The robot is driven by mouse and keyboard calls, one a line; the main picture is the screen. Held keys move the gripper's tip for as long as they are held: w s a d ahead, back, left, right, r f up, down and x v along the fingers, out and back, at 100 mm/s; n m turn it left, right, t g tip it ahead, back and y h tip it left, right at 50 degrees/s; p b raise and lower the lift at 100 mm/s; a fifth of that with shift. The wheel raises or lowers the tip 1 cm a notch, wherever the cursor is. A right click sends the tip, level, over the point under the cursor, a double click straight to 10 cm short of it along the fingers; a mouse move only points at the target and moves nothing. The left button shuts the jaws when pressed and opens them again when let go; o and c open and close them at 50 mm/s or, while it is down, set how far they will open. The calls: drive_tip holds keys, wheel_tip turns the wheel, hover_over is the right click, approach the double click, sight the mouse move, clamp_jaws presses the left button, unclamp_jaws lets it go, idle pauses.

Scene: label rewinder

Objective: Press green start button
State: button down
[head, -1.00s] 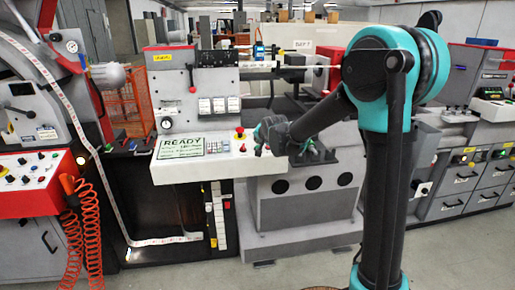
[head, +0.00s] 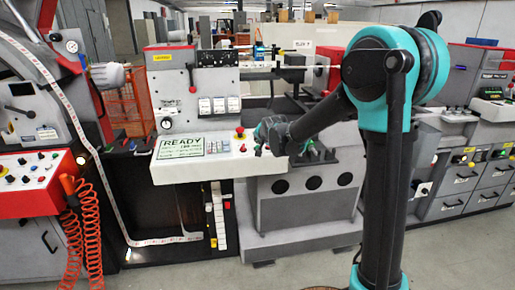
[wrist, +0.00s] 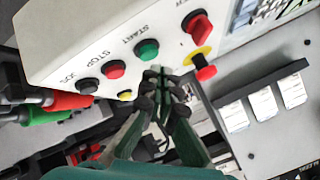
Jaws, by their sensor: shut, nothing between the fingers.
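The green start button (wrist: 147,50) sits on the white panel in the wrist view, under the word START. It lies between the red stop button (wrist: 113,70) and a red rotary switch (wrist: 198,25). My gripper (wrist: 158,70) is shut and empty, its fingertips just below and right of the green button in the picture. I cannot tell whether they touch it. In the head view my gripper (head: 262,150) is at the right end of the white control panel (head: 222,167), and the arm hides the green button there.
A red and yellow emergency stop (wrist: 204,68) is close to the right of my fingertips. A black jog button (wrist: 88,86) and a small yellow button (wrist: 125,96) are on the left. A display reading READY (head: 181,145) is left of the keypad.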

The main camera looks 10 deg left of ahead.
idle(0.4)
drive_tip(key=shift+f, duration=0.45)
drive_tip(key=shift+w+f, duration=0.1)
drive_tip(key=shift+f, duration=0.35)
idle(0.6)
drive_tip(key=shift+r, duration=0.9)
drive_tip(key=shift+r, duration=0.1)
drive_tip(key=shift+s+d+r, duration=0.1)
drive_tip(key=shift+s+r, duration=0.15)
drive_tip(key=shift+r, duration=0.95)
drive_tip(key=shift+s+r, duration=0.25)
drive_tip(key=shift+r, duration=0.95)
